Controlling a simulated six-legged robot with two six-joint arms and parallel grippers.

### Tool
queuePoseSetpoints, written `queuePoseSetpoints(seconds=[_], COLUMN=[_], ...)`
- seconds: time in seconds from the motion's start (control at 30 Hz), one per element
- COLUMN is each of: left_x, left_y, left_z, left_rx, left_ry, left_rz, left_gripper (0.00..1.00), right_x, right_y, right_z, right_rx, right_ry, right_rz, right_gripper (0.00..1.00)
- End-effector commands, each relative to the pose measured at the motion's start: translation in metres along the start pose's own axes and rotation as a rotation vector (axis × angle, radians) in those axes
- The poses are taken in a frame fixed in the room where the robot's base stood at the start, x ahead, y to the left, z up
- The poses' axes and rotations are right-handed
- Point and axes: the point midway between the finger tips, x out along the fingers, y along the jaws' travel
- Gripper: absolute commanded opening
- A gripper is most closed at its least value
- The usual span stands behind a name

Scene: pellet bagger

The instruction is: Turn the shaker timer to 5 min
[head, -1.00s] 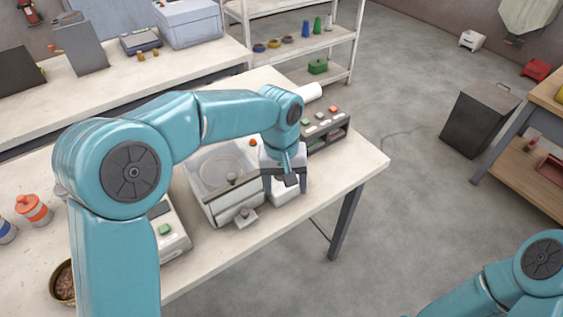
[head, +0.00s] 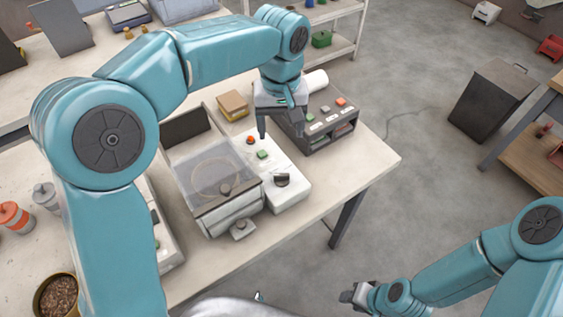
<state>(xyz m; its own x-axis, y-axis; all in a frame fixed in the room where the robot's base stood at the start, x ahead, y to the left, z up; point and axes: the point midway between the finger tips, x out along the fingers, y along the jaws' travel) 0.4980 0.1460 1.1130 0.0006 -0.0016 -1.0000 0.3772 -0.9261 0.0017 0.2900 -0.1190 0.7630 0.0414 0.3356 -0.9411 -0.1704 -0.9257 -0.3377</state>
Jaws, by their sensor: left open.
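The shaker has a box with a clear lid (head: 215,178) and a white control panel (head: 293,196) on its right side. The panel carries an orange-red button (head: 250,140), a green button (head: 263,155) and a dark timer knob (head: 282,180) near its front end. The knob's setting and any scale marks are too small to read. My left gripper (head: 281,136) is open and empty, above the far part of the panel, apart from the knob. My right gripper (head: 354,295) is low at the bottom of the view, clear of the table; its jaws are not clear.
A grey unit with coloured buttons (head: 322,118) stands right of the shaker. A tan block (head: 233,105) lies behind it. A bowl of pellets (head: 59,296) and an orange-banded jar (head: 14,217) are at left. The table's right front corner (head: 375,165) is bare.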

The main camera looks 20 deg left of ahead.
Motion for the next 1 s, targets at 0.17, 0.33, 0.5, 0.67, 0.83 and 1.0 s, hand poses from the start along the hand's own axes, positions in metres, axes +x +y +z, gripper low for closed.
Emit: queuePoseSetpoints(seconds=[0.17, 0.33, 0.5, 0.67, 0.83, 1.0], left_x=[0.026, 0.066, 0.107, 0.137, 0.156, 0.161], left_y=[-0.001, -0.001, -0.001, 0.000, 0.001, 0.001], left_z=[0.006, 0.008, 0.008, 0.007, 0.004, 0.002], left_rx=[0.003, 0.004, 0.004, 0.002, 0.003, 0.002], left_ry=[-0.005, -0.006, -0.006, -0.005, -0.002, -0.001], left_rz=[-0.003, -0.004, -0.004, -0.002, -0.001, 0.000], left_gripper=[0.70, 0.70, 0.70, 0.70, 0.70, 0.70], right_x=[0.000, -0.004, -0.007, -0.011, -0.013, -0.013], right_y=[0.000, -0.001, -0.003, -0.004, -0.005, -0.005], right_z=[0.000, 0.000, 0.000, 0.000, 0.000, 0.000], right_rx=[0.001, 0.000, 0.000, 0.001, 0.000, 0.000], right_ry=[0.001, 0.000, 0.001, 0.001, 0.000, 0.001], right_rz=[0.000, 0.000, 0.000, 0.000, 0.000, 0.000], right_gripper=[0.37, 0.37, 0.37, 0.37, 0.37, 0.37])
